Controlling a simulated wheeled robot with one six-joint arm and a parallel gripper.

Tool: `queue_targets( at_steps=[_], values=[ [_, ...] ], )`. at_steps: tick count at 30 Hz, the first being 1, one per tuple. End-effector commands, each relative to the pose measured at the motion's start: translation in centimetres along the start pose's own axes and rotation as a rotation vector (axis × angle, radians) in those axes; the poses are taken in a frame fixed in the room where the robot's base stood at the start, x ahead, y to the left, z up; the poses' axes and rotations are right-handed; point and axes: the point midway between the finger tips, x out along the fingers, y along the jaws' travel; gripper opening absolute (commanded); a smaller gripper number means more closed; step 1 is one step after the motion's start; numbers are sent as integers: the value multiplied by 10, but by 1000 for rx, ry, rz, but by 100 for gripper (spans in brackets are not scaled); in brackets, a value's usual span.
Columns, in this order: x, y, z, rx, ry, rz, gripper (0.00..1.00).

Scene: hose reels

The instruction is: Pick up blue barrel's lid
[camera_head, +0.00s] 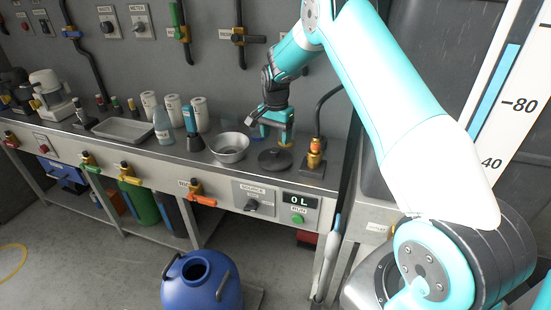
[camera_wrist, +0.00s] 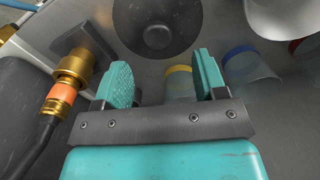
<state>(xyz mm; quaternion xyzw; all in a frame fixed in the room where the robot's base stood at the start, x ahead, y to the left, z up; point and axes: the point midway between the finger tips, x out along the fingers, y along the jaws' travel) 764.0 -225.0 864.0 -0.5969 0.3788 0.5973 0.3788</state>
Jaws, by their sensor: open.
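The lid (camera_head: 275,159) is a dark grey disc with a small raised knob, lying flat on the steel bench. It also shows in the wrist view at the top middle, where the lid (camera_wrist: 158,14) is partly cut off by the frame. My gripper (camera_head: 270,125) is over the bench, above and behind the lid. In the wrist view my gripper (camera_wrist: 164,76) has its two teal jaws apart, with nothing held between them. The blue barrel (camera_head: 203,283) stands on the floor in front of the bench, its round mouth uncovered.
A metal bowl (camera_head: 229,147) is left of the lid. A brass fitting with an orange ring (camera_head: 314,158) and a hose rises to its right; the fitting (camera_wrist: 72,70) is close left in the wrist view. Bottles, white cups and a tray (camera_head: 122,130) stand farther left.

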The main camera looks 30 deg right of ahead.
Motion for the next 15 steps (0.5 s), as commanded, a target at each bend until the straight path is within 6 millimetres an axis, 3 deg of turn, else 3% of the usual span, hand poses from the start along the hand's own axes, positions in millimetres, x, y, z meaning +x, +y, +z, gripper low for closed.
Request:
queue_targets(
  at_steps=[7,15],
  values=[
    [19,1,2,1,-2,2,65],
    [57,2,5,2,-1,1,65]
  ],
)
